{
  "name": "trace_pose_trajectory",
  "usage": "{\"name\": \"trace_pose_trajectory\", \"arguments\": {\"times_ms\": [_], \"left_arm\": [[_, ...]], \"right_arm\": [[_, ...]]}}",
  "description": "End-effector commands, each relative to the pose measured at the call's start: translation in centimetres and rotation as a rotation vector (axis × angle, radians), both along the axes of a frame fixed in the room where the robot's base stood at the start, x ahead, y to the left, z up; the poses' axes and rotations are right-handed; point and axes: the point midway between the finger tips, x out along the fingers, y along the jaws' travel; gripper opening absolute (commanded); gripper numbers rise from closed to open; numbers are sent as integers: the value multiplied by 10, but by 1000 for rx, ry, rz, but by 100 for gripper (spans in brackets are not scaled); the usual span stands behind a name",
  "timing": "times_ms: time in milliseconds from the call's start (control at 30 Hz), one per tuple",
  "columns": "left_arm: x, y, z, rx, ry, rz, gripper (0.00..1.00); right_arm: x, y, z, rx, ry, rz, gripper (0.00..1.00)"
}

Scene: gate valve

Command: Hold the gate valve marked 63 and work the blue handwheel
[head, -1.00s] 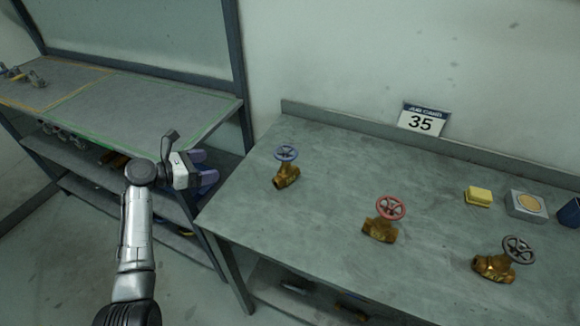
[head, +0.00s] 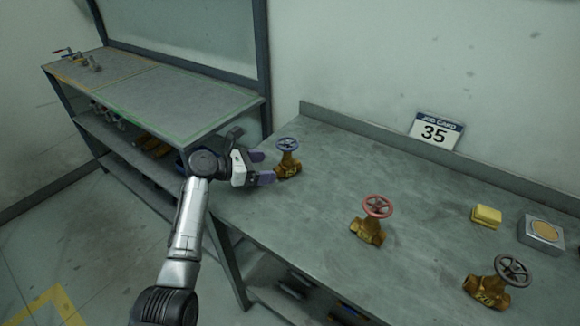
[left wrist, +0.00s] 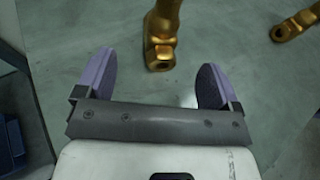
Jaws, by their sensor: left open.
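The brass gate valve with the blue handwheel (head: 287,145) stands upright at the left end of the workbench. Its brass body (head: 288,167) carries a marking too small to read surely. My left gripper (head: 262,167) is just left of this valve, open, its purple fingers pointing at the body. In the left wrist view the lower brass body (left wrist: 160,50) shows beyond and between the open fingers (left wrist: 157,62), with nothing gripped. The handwheel is out of that view. My right gripper is not in view.
A red-wheel valve (head: 368,232) and a grey-wheel valve (head: 488,292) stand further right on the workbench (head: 320,185). A shelf unit (head: 170,95) stands left.

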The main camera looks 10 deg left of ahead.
Motion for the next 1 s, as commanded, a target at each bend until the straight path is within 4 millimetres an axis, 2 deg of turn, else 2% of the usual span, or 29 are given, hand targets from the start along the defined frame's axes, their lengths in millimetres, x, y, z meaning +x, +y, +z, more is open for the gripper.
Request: {"name": "trace_pose_trajectory", "arguments": {"times_ms": [33, 233, 300, 433, 700, 1000], "left_arm": [[3, -5, -9, 0, -1, -1, 88], [15, -22, -14, 0, -2, -2, 88], [19, -29, -7, -2, 3, -1, 88], [26, -39, -12, -2, 3, -1, 88], [34, -50, -18, 0, 1, 0, 88], [36, -53, -20, 1, 1, -1, 88]], "right_arm": [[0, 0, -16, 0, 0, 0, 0], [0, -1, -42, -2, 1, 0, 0], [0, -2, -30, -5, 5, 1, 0], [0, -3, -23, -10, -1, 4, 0], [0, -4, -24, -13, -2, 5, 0], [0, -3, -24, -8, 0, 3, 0]]}}
